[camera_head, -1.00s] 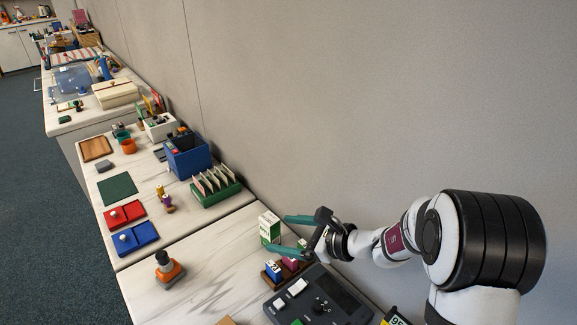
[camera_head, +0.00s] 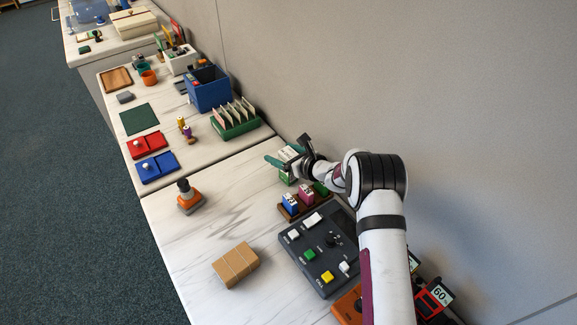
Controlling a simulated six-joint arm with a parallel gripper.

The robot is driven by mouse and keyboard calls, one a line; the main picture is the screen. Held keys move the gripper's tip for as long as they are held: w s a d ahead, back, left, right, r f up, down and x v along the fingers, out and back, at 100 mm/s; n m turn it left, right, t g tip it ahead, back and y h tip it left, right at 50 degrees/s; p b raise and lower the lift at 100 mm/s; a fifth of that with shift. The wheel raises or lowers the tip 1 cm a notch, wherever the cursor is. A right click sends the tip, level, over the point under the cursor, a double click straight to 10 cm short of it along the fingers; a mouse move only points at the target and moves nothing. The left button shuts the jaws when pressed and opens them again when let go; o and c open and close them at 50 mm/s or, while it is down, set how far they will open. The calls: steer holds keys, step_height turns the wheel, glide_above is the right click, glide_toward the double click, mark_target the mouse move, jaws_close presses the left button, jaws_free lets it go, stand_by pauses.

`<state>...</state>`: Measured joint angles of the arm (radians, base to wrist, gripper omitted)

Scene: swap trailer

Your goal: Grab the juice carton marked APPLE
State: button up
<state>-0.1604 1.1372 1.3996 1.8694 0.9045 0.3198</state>
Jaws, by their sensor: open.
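A white and green carton (camera_head: 287,178) stands on the near table close to the wall. Its lettering is too small to read, so I cannot tell whether it says APPLE. My gripper (camera_head: 276,160) is open at the carton's upper part, with a green finger showing across its top left. The gripper hides part of the carton. I cannot tell whether the fingers touch it.
A wooden rack (camera_head: 292,212) with small coloured blocks stands just in front of the carton. A dark control panel (camera_head: 325,250) with buttons lies nearer. A cardboard box (camera_head: 236,265) and an orange-based stamp (camera_head: 190,197) stand left. The table's middle is clear.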

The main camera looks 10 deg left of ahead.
jaws_close()
stand_by(0.4)
